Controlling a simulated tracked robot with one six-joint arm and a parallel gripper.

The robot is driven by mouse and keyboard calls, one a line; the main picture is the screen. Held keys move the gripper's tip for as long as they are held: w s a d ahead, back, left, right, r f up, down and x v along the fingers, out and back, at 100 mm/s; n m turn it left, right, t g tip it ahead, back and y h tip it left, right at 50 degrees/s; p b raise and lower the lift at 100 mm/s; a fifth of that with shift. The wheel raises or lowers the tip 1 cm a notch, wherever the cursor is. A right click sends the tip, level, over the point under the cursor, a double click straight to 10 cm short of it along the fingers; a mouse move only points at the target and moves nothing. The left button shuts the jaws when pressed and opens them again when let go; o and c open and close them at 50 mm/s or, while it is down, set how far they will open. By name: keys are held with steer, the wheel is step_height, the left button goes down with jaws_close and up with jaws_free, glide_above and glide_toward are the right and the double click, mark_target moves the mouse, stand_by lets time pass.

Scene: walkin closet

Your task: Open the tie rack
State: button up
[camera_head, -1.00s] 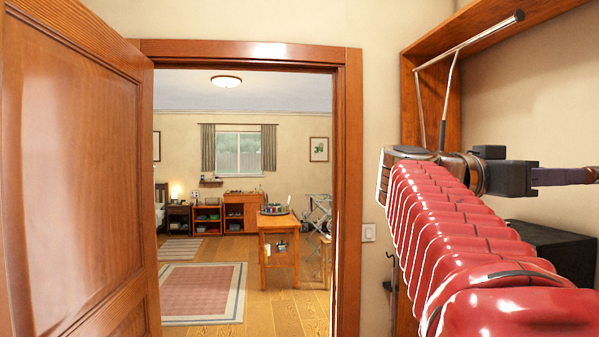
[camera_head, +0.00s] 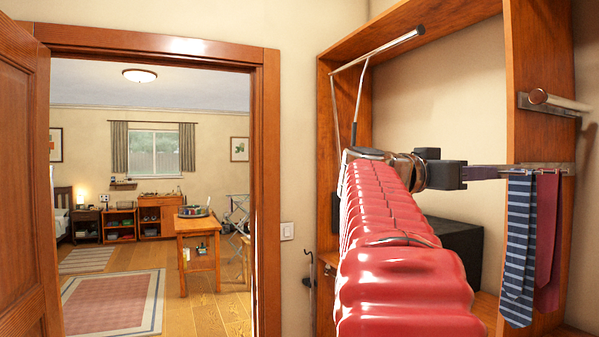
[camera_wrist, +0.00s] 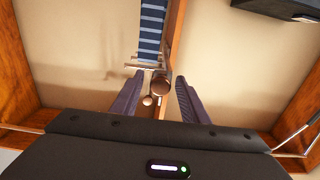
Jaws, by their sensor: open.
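The tie rack (camera_head: 545,168) is a metal rail on the wooden upright at right in the head view. A blue striped tie (camera_head: 518,250) and a dark red tie (camera_head: 548,245) hang from it. My gripper (camera_head: 503,170) is level with the rail, its fingers pointing at the rail's near end. Whether the tips reach past the knob cannot be told. The striped tie (camera_wrist: 152,30) shows beyond it, pointing up in the picture.
A wooden knobbed rod (camera_head: 540,97) on a metal bracket sits above the tie rack. A clothes rail (camera_head: 380,48) hangs upper left in the wooden closet frame (camera_head: 325,120). A black box (camera_head: 455,250) stands below my arm. The doorway at left opens onto a room.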

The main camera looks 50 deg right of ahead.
jaws_close()
stand_by(0.5)
